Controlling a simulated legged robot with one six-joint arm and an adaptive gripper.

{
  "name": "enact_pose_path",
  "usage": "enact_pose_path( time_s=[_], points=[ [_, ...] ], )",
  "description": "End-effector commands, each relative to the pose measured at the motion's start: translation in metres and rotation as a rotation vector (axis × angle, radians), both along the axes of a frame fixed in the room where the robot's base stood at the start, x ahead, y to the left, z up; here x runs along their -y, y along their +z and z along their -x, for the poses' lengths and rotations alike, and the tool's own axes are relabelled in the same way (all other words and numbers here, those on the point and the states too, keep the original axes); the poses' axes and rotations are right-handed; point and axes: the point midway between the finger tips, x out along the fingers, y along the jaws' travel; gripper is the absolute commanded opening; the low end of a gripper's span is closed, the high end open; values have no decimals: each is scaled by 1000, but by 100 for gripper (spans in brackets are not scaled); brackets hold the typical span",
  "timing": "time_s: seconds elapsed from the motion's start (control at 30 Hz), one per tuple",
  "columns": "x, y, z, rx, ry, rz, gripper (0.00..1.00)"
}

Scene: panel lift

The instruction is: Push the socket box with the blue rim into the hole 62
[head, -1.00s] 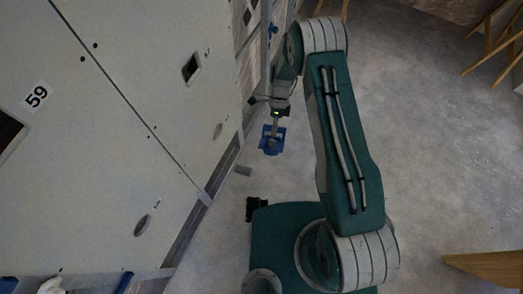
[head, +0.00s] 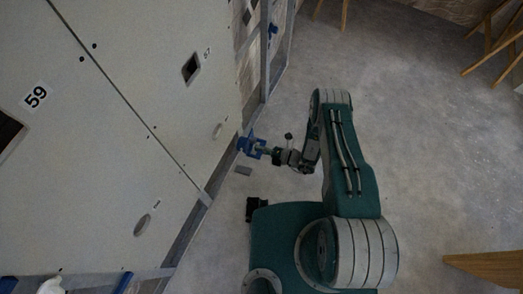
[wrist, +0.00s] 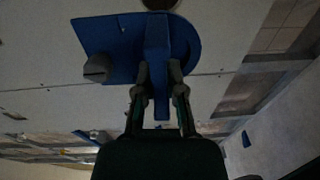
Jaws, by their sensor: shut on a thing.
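My gripper (head: 264,151) is shut on a blue piece (head: 247,146) and points left, holding it at the lower edge of the panel wall. In the wrist view the blue piece (wrist: 110,42) has a flat plate, a rounded right side and a central rib between my fingertips (wrist: 160,82). A grey stub (wrist: 97,68) shows at its left. I cannot tell whether this is the socket box with the blue rim. No label 62 is readable.
Wooden furniture (head: 490,268) stands at the right. The floor between is clear.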

Motion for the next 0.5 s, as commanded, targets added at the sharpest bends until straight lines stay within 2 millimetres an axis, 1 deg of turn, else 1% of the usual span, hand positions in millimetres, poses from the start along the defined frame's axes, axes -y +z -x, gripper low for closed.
enact_pose_path(
  time_s=[0.03,0.1,0.27,0.5],
  points=[
    [2,-7,2,4,-39,-20,0],
    [4,-12,3,12,-78,-38,0],
    [5,-15,2,22,-110,-52,0],
    [-11,-15,-4,21,-105,-50,0]
  ],
)
